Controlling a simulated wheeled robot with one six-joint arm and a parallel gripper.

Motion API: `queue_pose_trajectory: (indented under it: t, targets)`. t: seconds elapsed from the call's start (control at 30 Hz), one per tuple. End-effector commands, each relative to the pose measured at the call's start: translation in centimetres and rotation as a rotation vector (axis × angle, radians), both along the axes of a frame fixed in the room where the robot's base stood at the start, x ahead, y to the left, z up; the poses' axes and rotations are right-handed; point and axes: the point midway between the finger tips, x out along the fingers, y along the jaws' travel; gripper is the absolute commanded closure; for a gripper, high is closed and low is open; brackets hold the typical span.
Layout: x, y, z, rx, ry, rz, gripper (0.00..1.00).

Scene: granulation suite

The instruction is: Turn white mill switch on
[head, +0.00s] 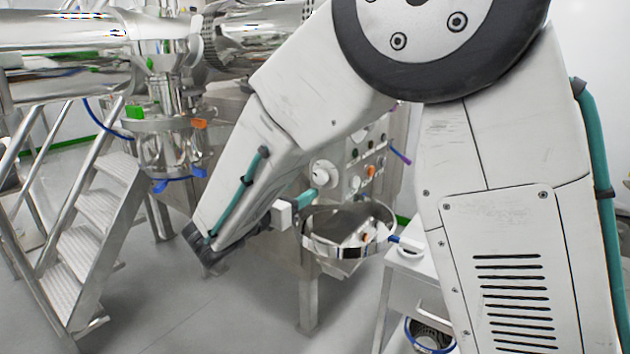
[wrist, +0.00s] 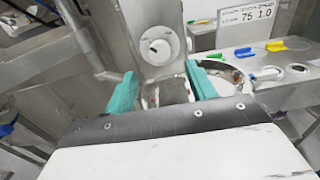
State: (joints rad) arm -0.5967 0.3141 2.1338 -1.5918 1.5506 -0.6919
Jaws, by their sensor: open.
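The white mill switch (head: 322,173) is a round white dial with a small dark mark, on the side of a steel machine cabinet in the head view. It also shows in the wrist view (wrist: 157,46), upper middle, on a steel panel. My gripper (head: 304,200) is just below and left of it in the head view. In the wrist view my gripper (wrist: 162,88) has its two teal fingers apart with nothing held between them. The switch lies ahead of the gap between the fingers and looks apart from them. My arm hides part of the cabinet.
Several buttons, one an orange knob (head: 371,171), sit right of the switch. A round steel bowl (head: 388,233) is just below my gripper. A white table (head: 398,280) stands right; the wrist view shows a sign (wrist: 246,18) behind it. Metal steps (head: 88,215) stand left. Floor between is clear.

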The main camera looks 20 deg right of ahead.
Motion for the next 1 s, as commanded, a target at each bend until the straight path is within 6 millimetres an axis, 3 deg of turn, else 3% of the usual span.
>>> queue_pose_trajectory:
  t: [0.5,0.87,1.0]
  targets:
    - [4.2,-5.6,0.0,-0.004,0.000,0.001,0.44]
    - [4.5,-6.1,0.0,-0.003,0.000,0.002,0.44]
    - [4.5,-6.1,0.0,-0.003,0.000,0.002,0.83]
